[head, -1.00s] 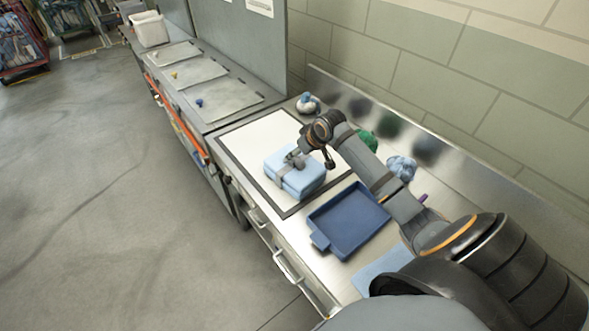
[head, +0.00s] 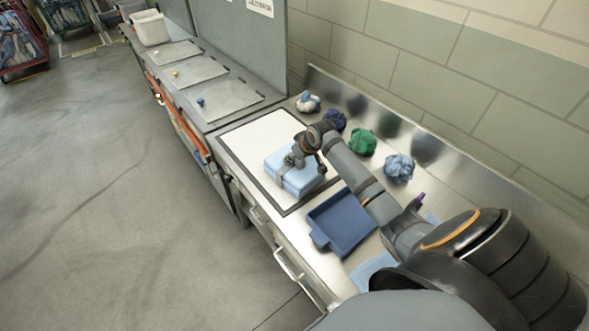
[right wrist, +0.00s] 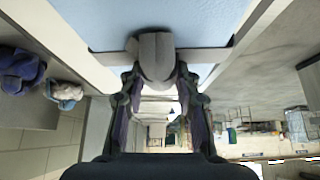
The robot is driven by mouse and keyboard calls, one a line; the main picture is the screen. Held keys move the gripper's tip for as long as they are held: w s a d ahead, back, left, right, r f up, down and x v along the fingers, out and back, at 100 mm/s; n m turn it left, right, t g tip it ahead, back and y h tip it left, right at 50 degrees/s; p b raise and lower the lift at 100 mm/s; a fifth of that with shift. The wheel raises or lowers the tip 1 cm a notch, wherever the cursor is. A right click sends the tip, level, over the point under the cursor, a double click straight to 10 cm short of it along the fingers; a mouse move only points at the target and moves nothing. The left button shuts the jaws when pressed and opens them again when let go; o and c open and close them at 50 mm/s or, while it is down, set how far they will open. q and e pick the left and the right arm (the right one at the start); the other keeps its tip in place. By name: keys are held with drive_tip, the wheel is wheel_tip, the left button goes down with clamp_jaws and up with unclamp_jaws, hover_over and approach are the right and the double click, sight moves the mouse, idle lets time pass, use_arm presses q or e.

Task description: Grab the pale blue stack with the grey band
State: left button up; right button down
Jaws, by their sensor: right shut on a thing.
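The pale blue stack (head: 295,175) lies on the white panel with a dark border on the steel counter. A grey band (head: 283,176) runs around it. My right gripper (head: 298,160) is at the top of the stack. In the right wrist view, my right gripper (right wrist: 158,85) is shut on the band's grey raised knot (right wrist: 155,58), with the pale blue stack (right wrist: 150,20) just beyond. The fingertips partly hide the knot in the head view. My left gripper is not in view.
A dark blue tray (head: 342,222) sits near the stack. Along the wall lie a white-and-blue bundle (head: 308,102), a navy bundle (head: 335,120), a green bundle (head: 362,142) and a light blue bundle (head: 399,168). A white bin (head: 149,28) stands far left.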

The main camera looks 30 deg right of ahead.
idle(0.5)
drive_tip(key=shift+w+r+b, duration=0.1)
drive_tip(key=shift+r+b, duration=0.2)
wheel_tip(320, 180, up, 3)
drive_tip(key=shift+d+f+b, duration=0.1)
drive_tip(key=shift+f+b, duration=0.1)
drive_tip(key=shift+b, duration=0.45)
drive_tip(key=s+a+r+p, duration=0.2)
drive_tip(key=s+a+r, duration=0.3)
drive_tip(key=s+r, duration=0.4)
drive_tip(key=s, duration=0.4)
drive_tip(key=shift+r, duration=0.35)
